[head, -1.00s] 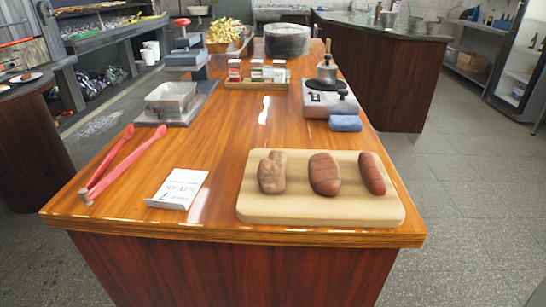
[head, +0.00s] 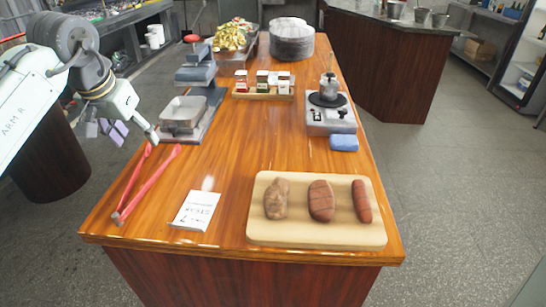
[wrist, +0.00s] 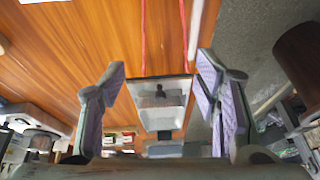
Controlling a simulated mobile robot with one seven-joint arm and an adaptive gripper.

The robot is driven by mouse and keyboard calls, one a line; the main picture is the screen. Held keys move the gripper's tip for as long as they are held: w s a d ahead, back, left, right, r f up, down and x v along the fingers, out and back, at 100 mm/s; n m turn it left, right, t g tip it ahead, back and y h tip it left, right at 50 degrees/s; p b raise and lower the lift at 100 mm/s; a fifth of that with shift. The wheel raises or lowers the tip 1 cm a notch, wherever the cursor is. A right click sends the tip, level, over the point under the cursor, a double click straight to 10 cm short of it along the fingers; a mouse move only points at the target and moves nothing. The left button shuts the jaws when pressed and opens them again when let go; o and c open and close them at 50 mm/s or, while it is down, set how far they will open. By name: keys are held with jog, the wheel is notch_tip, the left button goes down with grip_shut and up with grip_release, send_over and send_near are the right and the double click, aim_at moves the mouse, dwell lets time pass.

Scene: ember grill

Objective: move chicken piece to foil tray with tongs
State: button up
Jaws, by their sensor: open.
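The chicken piece (head: 276,199) is the pale tan lump at the left of the wooden board (head: 320,232). The red tongs (head: 148,185) lie spread on the counter's left side, their joined end towards the near edge. Their two red arms (wrist: 144,35) also show in the wrist view. The foil tray (head: 183,112) sits on a grey scale-like stand behind the tongs; it appears centrally in the wrist view (wrist: 160,120). My gripper (head: 113,130) is open and empty, at the counter's left edge near the tray. Its fingers (wrist: 166,80) frame the tray in the wrist view.
Two reddish-brown meat pieces (head: 321,201) share the board. A white card (head: 196,210) lies between tongs and board. A spice rack (head: 263,88), a burner with a pot (head: 330,110) and a blue cloth (head: 344,143) stand farther back. The counter's middle is clear.

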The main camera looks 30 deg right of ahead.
aim_at(135, 182)
jog(key=s+a+g+y, duration=0.1)
jog(key=a, duration=0.1)
jog(key=s+a+f+g, duration=0.1)
jog(key=s+g, duration=0.1)
jog(key=shift+s+a+f+n+y, duration=0.1)
jog(key=shift+s+a+n+y, duration=0.05)
jog(key=shift+a+n+y, duration=0.25)
jog(key=shift+d+f, duration=0.1)
jog(key=shift+w+d+f+b, duration=0.15)
jog(key=shift+f+b, duration=0.4)
jog(key=shift+f, duration=0.9)
jog(key=shift+w+f+b, duration=0.1)
jog(key=shift+f+b, duration=0.45)
jog(key=shift+f, duration=0.9)
jog(key=shift+w+d+f+b, duration=0.15)
jog(key=shift+f+b, duration=0.4)
jog(key=shift+f, duration=0.9)
jog(key=shift+c, duration=0.4)
jog(key=c, duration=0.6)
jog(key=shift+c, duration=0.2)
